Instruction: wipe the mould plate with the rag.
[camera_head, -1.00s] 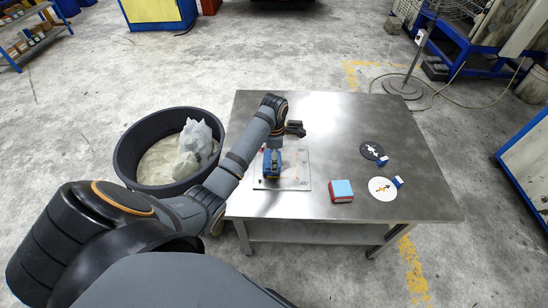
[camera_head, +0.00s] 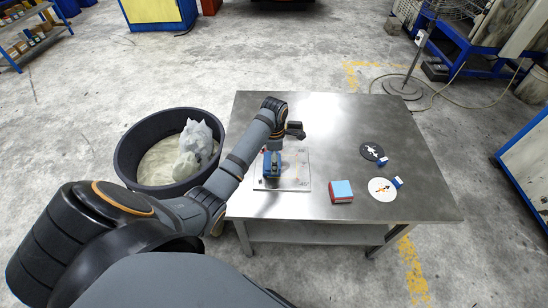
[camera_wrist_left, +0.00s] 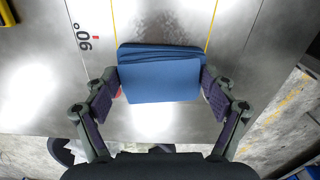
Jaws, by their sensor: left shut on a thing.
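The mould plate (camera_head: 296,172) is a pale, shiny square with printed marks, lying on the left part of the metal table. It also shows in the left wrist view (camera_wrist_left: 160,125), with yellow lines and a "90°" mark. The rag (camera_wrist_left: 160,82) is a folded blue cloth. My left gripper (camera_wrist_left: 160,88) is shut on it, one finger at each side. In the head view the rag (camera_head: 273,168) is over the left part of the plate. I cannot tell whether it touches the plate. My right gripper is not in view.
A blue-topped red block (camera_head: 341,191) stands on the table (camera_head: 420,185) right of the plate. A dark tub (camera_head: 130,150) with pale bags stands left of the table.

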